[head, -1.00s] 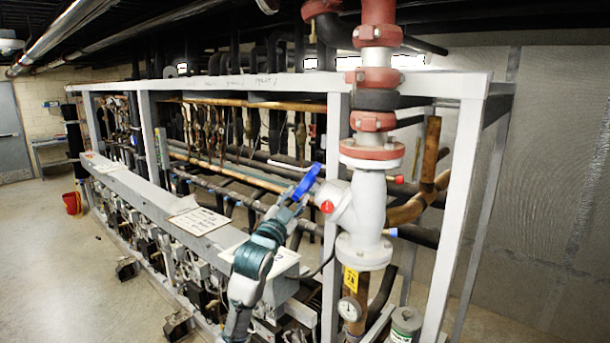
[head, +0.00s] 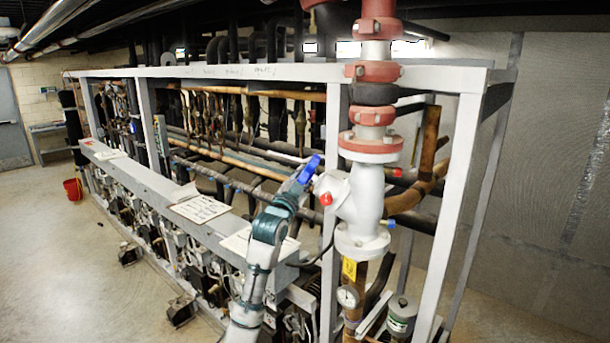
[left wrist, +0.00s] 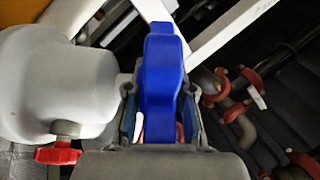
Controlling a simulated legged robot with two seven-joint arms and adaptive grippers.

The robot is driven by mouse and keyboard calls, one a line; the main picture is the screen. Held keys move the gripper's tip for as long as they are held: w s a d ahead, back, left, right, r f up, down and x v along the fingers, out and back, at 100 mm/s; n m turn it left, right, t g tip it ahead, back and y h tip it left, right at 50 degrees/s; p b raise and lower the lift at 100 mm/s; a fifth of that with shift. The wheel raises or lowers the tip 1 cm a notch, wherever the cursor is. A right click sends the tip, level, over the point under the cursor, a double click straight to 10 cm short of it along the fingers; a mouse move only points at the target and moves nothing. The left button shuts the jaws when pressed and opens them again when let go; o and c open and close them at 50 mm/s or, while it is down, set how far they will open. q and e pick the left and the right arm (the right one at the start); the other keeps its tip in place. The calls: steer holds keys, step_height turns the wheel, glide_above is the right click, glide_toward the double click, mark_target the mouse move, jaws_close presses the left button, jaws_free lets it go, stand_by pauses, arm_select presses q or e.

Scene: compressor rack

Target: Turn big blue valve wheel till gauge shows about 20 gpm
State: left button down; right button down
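The blue valve wheel (head: 309,170) is on the left side of the white valve body (head: 368,195) in the head view. In the left wrist view the wheel (left wrist: 161,75) shows edge-on, upright in the middle. My left gripper (head: 300,182) is at the wheel. Its two fingers (left wrist: 159,100) stand on either side of the rim, with narrow gaps showing beside it; contact is not clear. A round gauge (head: 347,296) sits on the pipe below the valve; its reading is too small to tell. My right gripper is not in view.
A red knob (head: 326,199) sticks out of the valve body close to the wheel; it also shows in the left wrist view (left wrist: 58,155). Grey frame posts (head: 460,200) and pipes surround the valve. Open floor (head: 80,270) lies to the left.

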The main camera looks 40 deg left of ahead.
arm_select(q)
steer(key=shift+s+d+r+n+g+y, duration=0.1)
steer(key=shift+r+n+g+y, duration=0.15)
steer(key=shift+n+g+y, duration=0.75)
steer(key=shift+g+y, duration=0.2)
steer(key=shift+g, duration=0.3)
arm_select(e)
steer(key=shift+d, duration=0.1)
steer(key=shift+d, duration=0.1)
arm_select(q)
steer(key=c, duration=1.3)
jaws_free()
steer(key=shift+d, duration=0.1)
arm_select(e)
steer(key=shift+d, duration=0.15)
